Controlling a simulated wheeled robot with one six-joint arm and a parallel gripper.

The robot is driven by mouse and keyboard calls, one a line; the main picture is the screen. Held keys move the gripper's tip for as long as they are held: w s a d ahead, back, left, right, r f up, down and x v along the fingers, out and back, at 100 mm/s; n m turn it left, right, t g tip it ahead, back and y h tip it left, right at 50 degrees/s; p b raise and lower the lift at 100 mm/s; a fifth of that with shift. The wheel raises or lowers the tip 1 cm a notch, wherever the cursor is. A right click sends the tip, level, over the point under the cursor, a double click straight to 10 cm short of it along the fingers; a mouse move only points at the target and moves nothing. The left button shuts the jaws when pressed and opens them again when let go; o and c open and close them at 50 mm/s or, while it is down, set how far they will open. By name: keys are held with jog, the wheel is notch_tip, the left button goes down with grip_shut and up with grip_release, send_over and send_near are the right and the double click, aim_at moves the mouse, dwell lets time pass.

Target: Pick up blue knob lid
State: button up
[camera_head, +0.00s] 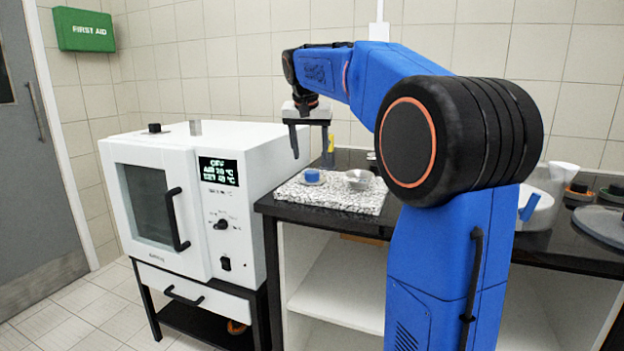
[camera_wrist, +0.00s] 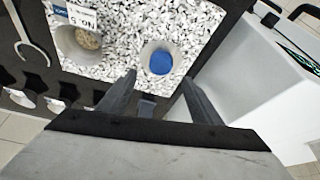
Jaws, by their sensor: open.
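The blue knob lid (camera_head: 312,176) sits on the speckled granite slab near its left side. In the wrist view its blue knob (camera_wrist: 160,63) stands out on a pale round disc, just beyond my fingertips. My gripper (camera_head: 311,154) is above the lid, pointing down, with its two dark fingers apart and nothing between them. In the wrist view the open fingers (camera_wrist: 158,80) straddle the line to the knob and do not appear to touch it. The exact height gap is hard to judge.
The granite slab (camera_head: 335,199) lies on a black bench. A small bowl (camera_head: 358,179) stands right of the lid; in the wrist view a bowl of beige grains (camera_wrist: 88,40) has a label. A white oven (camera_head: 205,200) stands close on the left. A yellow item (camera_head: 331,144) is behind my gripper.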

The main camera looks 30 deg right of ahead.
aim_at(312, 172)
jog(key=shift+x, duration=3.25)
jog(key=shift+s+a+f, duration=0.1)
jog(key=shift+s, duration=0.05)
jog(key=c, duration=1.2)
